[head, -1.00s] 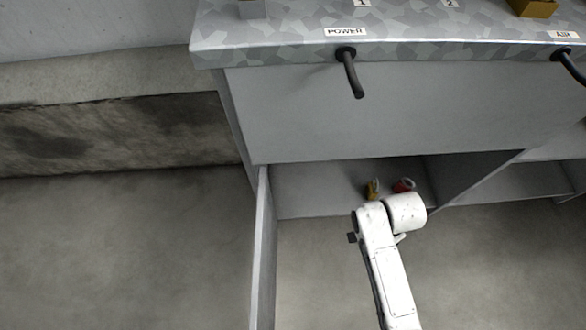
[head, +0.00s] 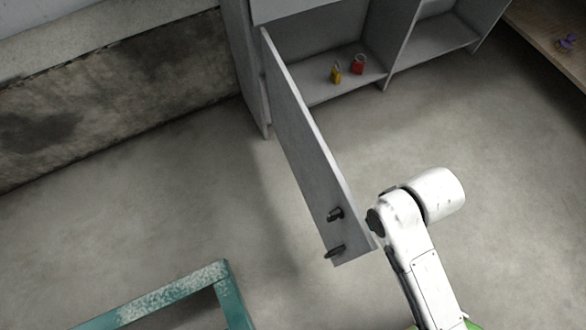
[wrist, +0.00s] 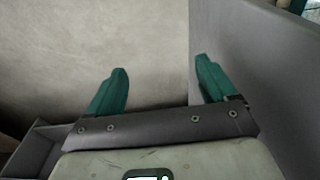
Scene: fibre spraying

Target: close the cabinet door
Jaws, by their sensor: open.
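The grey cabinet door (head: 305,150) stands wide open, sticking out from the grey cabinet (head: 243,60) over the floor. Two dark fittings, perhaps a handle (head: 335,213), show near its free end, on the left face. In the wrist view, the door panel (wrist: 265,75) fills the right side. My gripper (wrist: 161,80) is open, with two green fingers apart and nothing between them. Its right finger is close to the door panel; I cannot tell whether they touch. In the head view my white arm is right of the door's free end, and the fingers cannot be made out.
A yellow item (head: 336,73) and a red item (head: 358,64) are in the open cabinet compartment. A teal frame (head: 160,297) stands at the lower left. A wooden surface (head: 545,35) is at the upper right. Bare floor lies on both sides of the door.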

